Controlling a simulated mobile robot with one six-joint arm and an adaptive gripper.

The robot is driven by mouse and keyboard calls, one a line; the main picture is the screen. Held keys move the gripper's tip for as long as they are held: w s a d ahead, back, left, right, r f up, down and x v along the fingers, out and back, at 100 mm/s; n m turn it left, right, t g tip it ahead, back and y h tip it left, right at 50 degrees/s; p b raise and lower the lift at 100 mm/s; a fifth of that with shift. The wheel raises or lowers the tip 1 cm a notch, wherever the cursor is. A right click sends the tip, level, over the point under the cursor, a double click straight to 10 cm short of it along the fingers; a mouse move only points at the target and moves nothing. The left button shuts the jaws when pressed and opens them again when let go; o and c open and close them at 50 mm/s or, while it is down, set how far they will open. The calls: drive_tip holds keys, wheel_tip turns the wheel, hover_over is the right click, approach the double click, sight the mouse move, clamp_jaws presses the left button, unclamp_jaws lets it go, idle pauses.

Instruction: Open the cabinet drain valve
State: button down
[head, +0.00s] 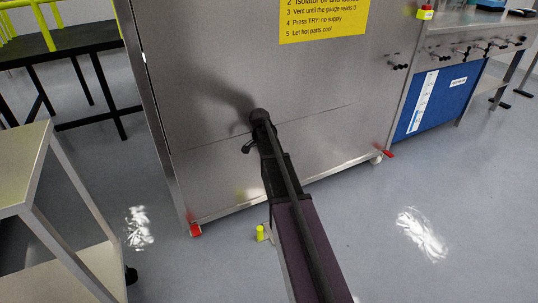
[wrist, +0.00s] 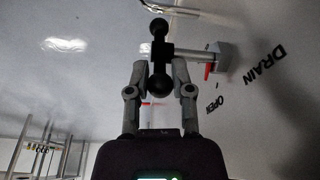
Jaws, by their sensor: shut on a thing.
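In the wrist view the cabinet drain valve has a black bar handle (wrist: 159,48) with rounded ends, on a grey stem (wrist: 205,56) from the cabinet panel. My gripper (wrist: 157,76) is shut on the handle, its two grey fingers on either side of the lower part. A small red piece (wrist: 208,71) shows below the stem, on the side of the printed OPEN label (wrist: 207,107). The DRAIN label (wrist: 267,65) is to the right.
A yellow instruction sign (head: 318,18) is on the cabinet above my arm. A metal cart (head: 25,165) stands at left, a black table (head: 65,40) behind it. A blue-fronted bench (head: 432,100) is at right. The floor (head: 390,215) at right front is clear.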

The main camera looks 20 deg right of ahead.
idle(0.3)
drive_tip(key=c, duration=0.6)
unclamp_jaws()
drive_tip(key=shift+c, duration=0.2)
drive_tip(key=shift+s+a, duration=0.1)
drive_tip(key=s+a+n+y, duration=0.3)
drive_tip(key=s+a+n, duration=1.2)
drive_tip(key=s+a, duration=0.85)
wheel_tip(320, 180, up, 45)
drive_tip(key=s+p, duration=0.2)
drive_tip(key=p, duration=4.4)
drive_tip(key=shift+d+g, duration=0.3)
drive_tip(key=shift+d, duration=0.15)
drive_tip(key=shift+s, duration=0.1)
